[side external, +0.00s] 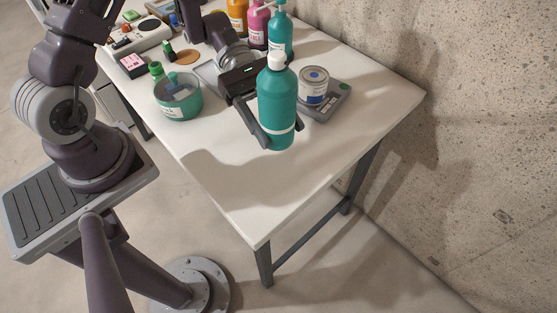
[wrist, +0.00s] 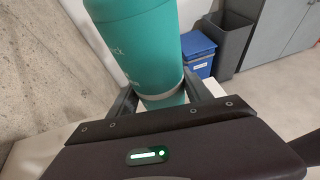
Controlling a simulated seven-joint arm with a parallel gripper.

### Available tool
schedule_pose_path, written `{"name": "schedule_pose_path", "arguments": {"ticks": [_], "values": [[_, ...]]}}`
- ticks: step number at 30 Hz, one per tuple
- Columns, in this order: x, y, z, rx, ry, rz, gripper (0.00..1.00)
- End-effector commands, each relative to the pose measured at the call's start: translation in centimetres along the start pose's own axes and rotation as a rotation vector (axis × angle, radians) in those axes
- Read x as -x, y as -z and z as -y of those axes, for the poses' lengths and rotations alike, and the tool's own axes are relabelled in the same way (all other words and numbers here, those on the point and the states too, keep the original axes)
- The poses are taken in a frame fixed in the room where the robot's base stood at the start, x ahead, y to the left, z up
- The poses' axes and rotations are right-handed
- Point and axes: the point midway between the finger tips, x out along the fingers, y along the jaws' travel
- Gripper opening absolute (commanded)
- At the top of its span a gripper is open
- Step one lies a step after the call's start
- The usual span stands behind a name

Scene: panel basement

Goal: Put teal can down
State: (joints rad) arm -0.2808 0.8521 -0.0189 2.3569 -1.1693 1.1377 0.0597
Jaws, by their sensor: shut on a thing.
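The teal can (side external: 277,95) is a tall, bottle-like container with a white cap and a pale band near its bottom. My gripper (side external: 278,129) is shut on its lower part, one finger on each side. The can is about upright, over the white table (side external: 250,205). I cannot tell for sure whether its base touches the table top. In the wrist view the can (wrist: 140,45) fills the space between the fingers of my gripper (wrist: 163,96), and its top is out of frame.
A grey scale (side external: 327,107) bearing a white tin (side external: 314,84) stands close on the right. A round teal tub (side external: 178,103) stands on the left. Another teal bottle (side external: 280,32) and pink (side external: 258,25) and orange bottles stand behind. The table's front is clear; a concrete wall (side external: 470,120) is at right.

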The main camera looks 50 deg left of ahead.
Motion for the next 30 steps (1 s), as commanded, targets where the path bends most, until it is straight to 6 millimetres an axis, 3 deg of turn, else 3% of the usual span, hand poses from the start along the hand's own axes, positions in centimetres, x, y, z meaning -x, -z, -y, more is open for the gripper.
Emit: {"name": "schedule_pose_path", "arguments": {"ticks": [3, 16, 29, 30], "values": [[0.5, 1.1, -1.0, 0.031, -0.069, 0.003, 0.0], [-2.7, 8.9, -1.1, 0.033, -0.073, 0.002, 0.0], [-3.1, 10.0, -1.1, 0.03, -0.075, 0.002, 0.0], [-3.1, 10.0, -1.1, 0.03, -0.075, 0.0, 0.65]]}}
